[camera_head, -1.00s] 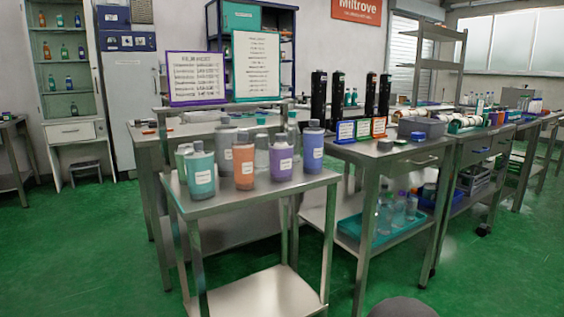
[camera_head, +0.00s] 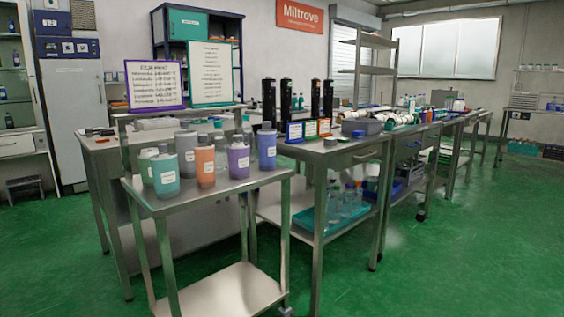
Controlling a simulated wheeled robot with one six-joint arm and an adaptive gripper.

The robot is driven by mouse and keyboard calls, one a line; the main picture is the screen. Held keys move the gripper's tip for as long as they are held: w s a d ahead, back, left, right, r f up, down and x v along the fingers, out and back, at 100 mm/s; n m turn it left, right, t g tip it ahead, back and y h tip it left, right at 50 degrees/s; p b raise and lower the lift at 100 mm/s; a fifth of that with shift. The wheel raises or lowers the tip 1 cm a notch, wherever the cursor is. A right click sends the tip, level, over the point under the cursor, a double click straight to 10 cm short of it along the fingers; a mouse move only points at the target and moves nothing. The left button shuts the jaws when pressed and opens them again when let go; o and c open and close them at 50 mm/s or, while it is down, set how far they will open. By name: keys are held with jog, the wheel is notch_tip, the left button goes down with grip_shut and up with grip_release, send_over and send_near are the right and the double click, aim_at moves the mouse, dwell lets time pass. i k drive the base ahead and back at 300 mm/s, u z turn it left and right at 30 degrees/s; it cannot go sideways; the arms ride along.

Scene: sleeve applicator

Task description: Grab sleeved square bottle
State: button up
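Several sleeved bottles stand upright on the top of a small steel cart (camera_head: 225,190). In the front are a teal one (camera_head: 165,176), an orange one (camera_head: 205,168) and a purple one (camera_head: 239,160). A blue-violet one (camera_head: 267,151) stands at the cart's right end. A grey one (camera_head: 186,152) and a pale green one (camera_head: 146,167) stand behind. Clear bottles between them are partly hidden. I cannot tell for sure which bottles are square. My gripper is not in view.
A steel workbench (camera_head: 330,155) behind and right carries black upright devices (camera_head: 268,103) and small signs (camera_head: 295,132). A teal tray (camera_head: 340,226) with clear bottles is on its lower shelf. Green floor (camera_head: 450,255) is clear at the right and front.

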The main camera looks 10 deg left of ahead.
aim_at(238, 153)
jog(key=z, duration=0.3)
jog(key=i, duration=1.45)
jog(key=u, duration=0.55)
